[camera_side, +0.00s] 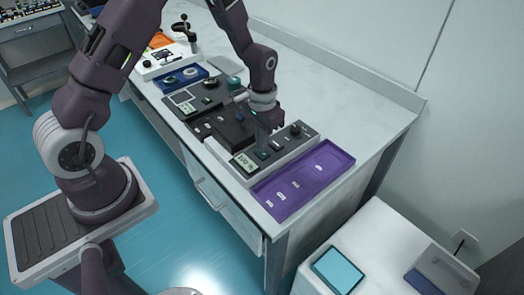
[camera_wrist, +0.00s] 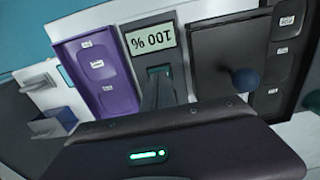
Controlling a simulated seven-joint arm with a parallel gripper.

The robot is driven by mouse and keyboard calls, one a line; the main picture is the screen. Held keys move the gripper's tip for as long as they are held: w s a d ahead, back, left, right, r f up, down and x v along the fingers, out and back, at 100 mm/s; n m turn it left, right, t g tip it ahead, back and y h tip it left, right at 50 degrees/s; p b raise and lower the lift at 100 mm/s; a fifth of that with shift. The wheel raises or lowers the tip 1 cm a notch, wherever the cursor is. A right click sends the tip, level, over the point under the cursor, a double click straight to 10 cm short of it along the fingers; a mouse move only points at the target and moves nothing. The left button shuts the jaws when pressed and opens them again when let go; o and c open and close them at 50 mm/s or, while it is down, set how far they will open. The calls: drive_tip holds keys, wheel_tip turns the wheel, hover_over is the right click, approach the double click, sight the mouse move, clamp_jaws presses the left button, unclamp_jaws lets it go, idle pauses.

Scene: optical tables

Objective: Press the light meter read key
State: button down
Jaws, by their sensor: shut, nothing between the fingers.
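The light meter (camera_side: 250,178) is a pale-edged instrument with a dark top, near the right end of the bench. Its display (camera_side: 246,162) also shows upside down in the wrist view (camera_wrist: 152,38), reading 100 %. A teal key (camera_side: 262,155) sits beside the display; in the wrist view a teal key (camera_wrist: 158,70) shows just beyond my fingers. My gripper (camera_side: 276,128) is over the meter's far side, its fingers partly hidden in the side view. In the wrist view my gripper (camera_wrist: 157,88) is shut and empty, pointing down the key column. I cannot tell whether it touches the panel.
A purple tray (camera_side: 318,178) with labelled compartments lies right of the meter. A raised dark box (camera_side: 232,130) stands at its left, with a dark blue round knob (camera_wrist: 245,80) in the wrist view. More instruments continue left. The bench behind is clear.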

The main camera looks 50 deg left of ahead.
drive_tip(key=shift+f, duration=0.55)
drive_tip(key=shift+r, duration=0.1)
idle(0.4)
wheel_tip(320, 180, up, 8)
idle(0.7)
drive_tip(key=s+d+r+t, duration=0.1)
drive_tip(key=s+r+t, duration=0.1)
drive_tip(key=s+r, duration=0.45)
drive_tip(key=s+d+r+t, duration=0.1)
drive_tip(key=s+d+r, duration=0.15)
drive_tip(key=r, duration=0.75)
drive_tip(key=s+r+t, duration=0.2)
drive_tip(key=s+r, duration=0.1)
drive_tip(key=s, duration=1.1)
drive_tip(key=shift+d+r+t, duration=0.15)
drive_tip(key=shift+r+t, duration=0.05)
drive_tip(key=shift+t, duration=0.1)
